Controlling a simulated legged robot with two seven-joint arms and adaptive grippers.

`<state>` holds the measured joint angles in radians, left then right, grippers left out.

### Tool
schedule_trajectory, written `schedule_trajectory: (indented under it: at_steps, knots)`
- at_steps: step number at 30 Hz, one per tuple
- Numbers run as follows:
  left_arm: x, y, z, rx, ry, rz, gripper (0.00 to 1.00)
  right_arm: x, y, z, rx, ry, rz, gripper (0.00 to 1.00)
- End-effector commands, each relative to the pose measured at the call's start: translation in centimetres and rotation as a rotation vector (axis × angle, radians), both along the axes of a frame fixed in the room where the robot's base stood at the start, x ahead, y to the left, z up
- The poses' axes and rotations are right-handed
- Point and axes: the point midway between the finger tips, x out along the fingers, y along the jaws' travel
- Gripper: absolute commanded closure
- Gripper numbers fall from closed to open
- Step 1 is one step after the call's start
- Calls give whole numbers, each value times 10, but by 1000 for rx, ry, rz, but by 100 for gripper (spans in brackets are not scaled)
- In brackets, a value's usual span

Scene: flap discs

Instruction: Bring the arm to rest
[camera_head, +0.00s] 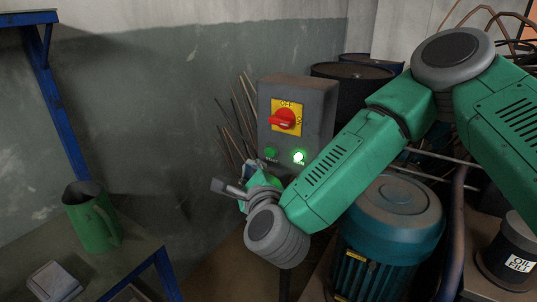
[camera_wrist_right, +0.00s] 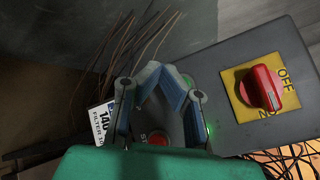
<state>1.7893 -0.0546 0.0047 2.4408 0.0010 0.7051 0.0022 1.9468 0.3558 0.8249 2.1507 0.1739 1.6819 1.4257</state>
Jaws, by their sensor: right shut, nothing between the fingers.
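My right arm comes in from the right in the head view. Its gripper (camera_head: 248,176) is in front of the lower left of the grey control box (camera_head: 318,105). In the wrist view the right gripper (camera_wrist_right: 163,72) is shut, its fingertips together with nothing between them, over the box's lower face. The box carries a red rotary switch (camera_head: 285,119) on a yellow OFF/ON plate, a green button (camera_head: 270,152) and a lit green lamp (camera_head: 299,157). A red button (camera_wrist_right: 158,139) shows between the fingers in the wrist view. My left gripper is not in view.
A green jug (camera_head: 91,217) and a small pale box (camera_head: 54,282) stand on a table at left. A teal motor (camera_head: 392,225) stands below my right arm. Dark drums (camera_head: 352,72), thin rods (camera_head: 237,122) and an oil can (camera_head: 510,251) are nearby. The left wall area is clear.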

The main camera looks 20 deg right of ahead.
Motion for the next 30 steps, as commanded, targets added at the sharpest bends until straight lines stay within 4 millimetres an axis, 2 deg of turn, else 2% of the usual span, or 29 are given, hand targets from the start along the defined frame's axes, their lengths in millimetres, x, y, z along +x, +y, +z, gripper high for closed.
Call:
schedule_trajectory:
  at_steps: [4, 26, 29, 30]
  knots:
    - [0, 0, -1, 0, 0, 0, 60, -4, 5, 0, 0, 1, 1, 100]
    - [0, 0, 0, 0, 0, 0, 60, -4, 5, -1, -5, 3, 2, 100]
    - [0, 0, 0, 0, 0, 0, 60, -10, 10, -16, -65, 40, 40, 100]
    - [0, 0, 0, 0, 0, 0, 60, -14, 14, -30, -120, 71, 74, 100]
